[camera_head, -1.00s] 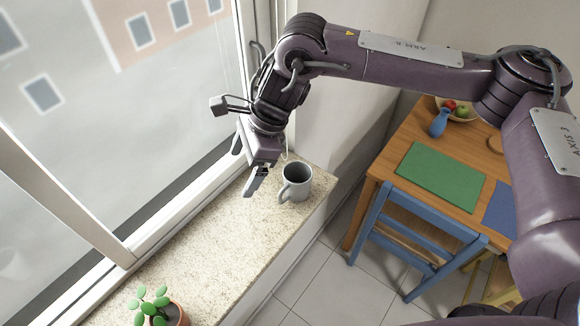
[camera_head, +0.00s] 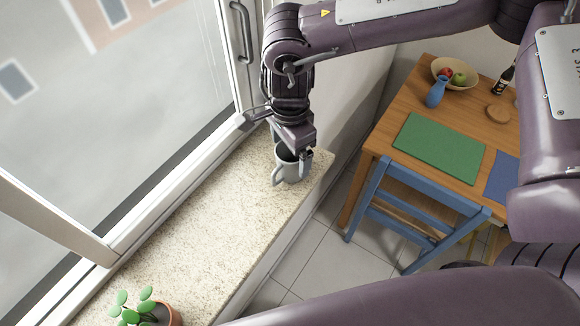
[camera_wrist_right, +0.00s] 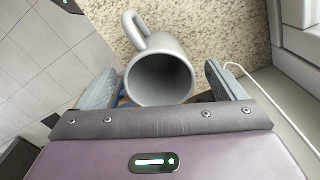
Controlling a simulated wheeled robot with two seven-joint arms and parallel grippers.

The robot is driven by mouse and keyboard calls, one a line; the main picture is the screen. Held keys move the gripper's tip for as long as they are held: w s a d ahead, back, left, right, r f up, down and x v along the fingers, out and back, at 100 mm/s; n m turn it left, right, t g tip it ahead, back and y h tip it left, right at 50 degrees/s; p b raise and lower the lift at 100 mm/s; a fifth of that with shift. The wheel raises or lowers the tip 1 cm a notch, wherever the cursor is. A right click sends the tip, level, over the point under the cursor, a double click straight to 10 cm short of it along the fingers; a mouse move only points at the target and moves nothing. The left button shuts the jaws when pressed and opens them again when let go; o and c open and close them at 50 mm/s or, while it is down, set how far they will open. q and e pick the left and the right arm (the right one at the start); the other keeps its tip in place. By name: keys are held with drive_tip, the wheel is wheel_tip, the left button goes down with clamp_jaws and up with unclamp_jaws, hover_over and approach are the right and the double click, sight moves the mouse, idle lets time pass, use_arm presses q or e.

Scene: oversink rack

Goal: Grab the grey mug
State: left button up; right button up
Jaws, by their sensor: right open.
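The grey mug (camera_head: 291,170) stands upright on the speckled window sill (camera_head: 215,225), near the sill's far end. Its handle points left and toward the front in the head view. My right gripper (camera_head: 290,152) is right over the mug, pointing down, and hides part of its rim. In the right wrist view the mug (camera_wrist_right: 160,75) shows its open mouth, with the handle at the upper left. The jaws of my right gripper (camera_wrist_right: 165,88) are open, one finger on each side of the mug, with gaps visible. My left gripper is not in view.
A potted plant (camera_head: 146,309) stands on the near end of the sill. The window frame (camera_head: 150,215) borders the sill on the left. A wooden table (camera_head: 450,110) and a blue chair (camera_head: 410,215) are at the right. The middle of the sill is clear.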

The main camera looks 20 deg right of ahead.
wheel_tip(320, 180, down, 2)
drive_tip(key=shift+f+b, duration=0.25)
drive_tip(key=shift+b, duration=0.35)
drive_tip(key=shift+r, duration=0.1)
drive_tip(key=shift+c, duration=0.3)
drive_tip(key=c, duration=1.1)
